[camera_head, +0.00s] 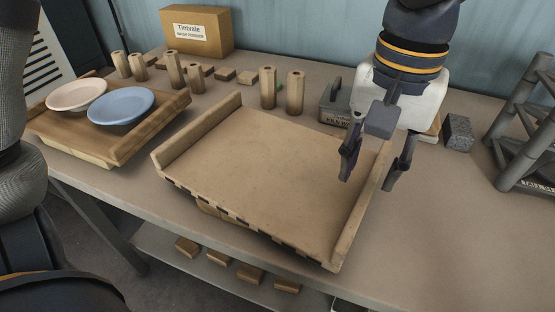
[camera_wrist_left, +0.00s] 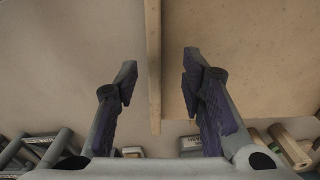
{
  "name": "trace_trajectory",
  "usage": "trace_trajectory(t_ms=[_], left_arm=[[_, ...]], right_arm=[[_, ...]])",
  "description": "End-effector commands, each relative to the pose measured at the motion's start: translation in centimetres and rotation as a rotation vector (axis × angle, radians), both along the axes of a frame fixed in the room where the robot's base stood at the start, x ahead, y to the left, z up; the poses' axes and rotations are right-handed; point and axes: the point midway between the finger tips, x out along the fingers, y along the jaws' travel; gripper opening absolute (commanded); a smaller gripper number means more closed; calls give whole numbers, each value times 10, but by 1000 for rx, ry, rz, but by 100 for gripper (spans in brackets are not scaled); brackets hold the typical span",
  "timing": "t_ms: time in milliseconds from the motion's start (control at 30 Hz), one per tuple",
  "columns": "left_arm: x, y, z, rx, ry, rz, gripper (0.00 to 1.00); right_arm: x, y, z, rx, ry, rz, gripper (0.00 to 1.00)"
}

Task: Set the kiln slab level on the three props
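The broad tan slab (camera_head: 265,175) has raised rails along its left and right sides and a notched front edge. It lies on the workbench; part of a wooden block (camera_head: 215,211) shows under its front, and I cannot tell if it is level. Several posts with holes in their tops, such as this tall one (camera_head: 295,92), stand behind it; I cannot tell which are the three props. My left gripper (camera_head: 367,183) is open and empty over the slab's right rail. In the left wrist view the rail (camera_wrist_left: 154,70) runs between the fingers (camera_wrist_left: 160,75), with gaps either side. My right gripper is not in view.
A wooden tray (camera_head: 150,138) with a pink plate (camera_head: 76,95) and a blue plate (camera_head: 121,106) stands left. A cardboard box (camera_head: 205,28), grey metal box (camera_head: 336,101), grey block (camera_head: 458,133) and grey rack (camera_head: 520,140) stand around. The bench's front right is clear.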

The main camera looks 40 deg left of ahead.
Motion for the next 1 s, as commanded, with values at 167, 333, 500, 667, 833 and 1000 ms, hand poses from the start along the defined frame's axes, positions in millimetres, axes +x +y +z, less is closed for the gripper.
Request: trace_trajectory(t_ms=[167, 333, 500, 667, 833, 1000], left_arm=[[6, -5, -34, -1, 9, -1, 37], [7, -5, -55, -1, 2, -1, 37], [7, -5, -55, -1, -3, 0, 37], [7, -5, -54, -1, -3, -1, 12], [7, -5, -54, -1, -3, -1, 0], [8, -5, -53, 1, -5, -1, 0]], right_arm=[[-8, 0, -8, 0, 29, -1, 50], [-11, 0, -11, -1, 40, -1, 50], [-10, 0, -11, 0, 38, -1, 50], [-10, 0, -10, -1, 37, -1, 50], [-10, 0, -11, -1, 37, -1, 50], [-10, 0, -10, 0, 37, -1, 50]])
